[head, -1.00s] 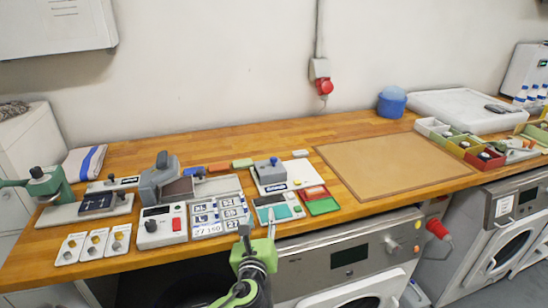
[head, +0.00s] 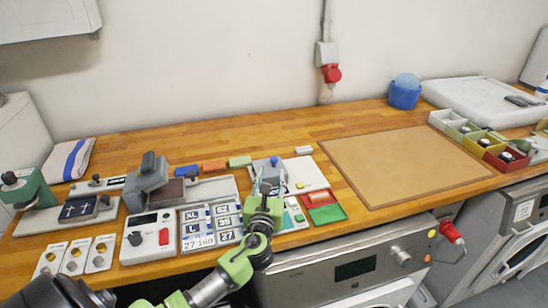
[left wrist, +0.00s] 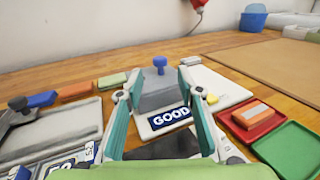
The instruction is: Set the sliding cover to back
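The sliding cover is a grey block with a blue knob. In the head view the cover (head: 268,170) sits on a pale base plate (head: 306,173), partly hidden by my left gripper (head: 268,186). In the left wrist view the cover (left wrist: 158,92) stands ahead, with its blue knob (left wrist: 159,64) upright. A dark blue label (left wrist: 170,120) reading "GOOD" shows in front of the cover, on the near part of the plate. My left gripper (left wrist: 157,90) is open and empty, its fingers on either side of the cover and label in the picture. Contact cannot be told. My right gripper is not in view.
A red and green tray (head: 323,205) lies just right of the plate. Number tiles (head: 212,227) and a grey device with a hinged lid (head: 150,180) stand to the left. Coloured blocks (head: 214,166) lie behind. A brown mat (head: 400,165) is bare at the right.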

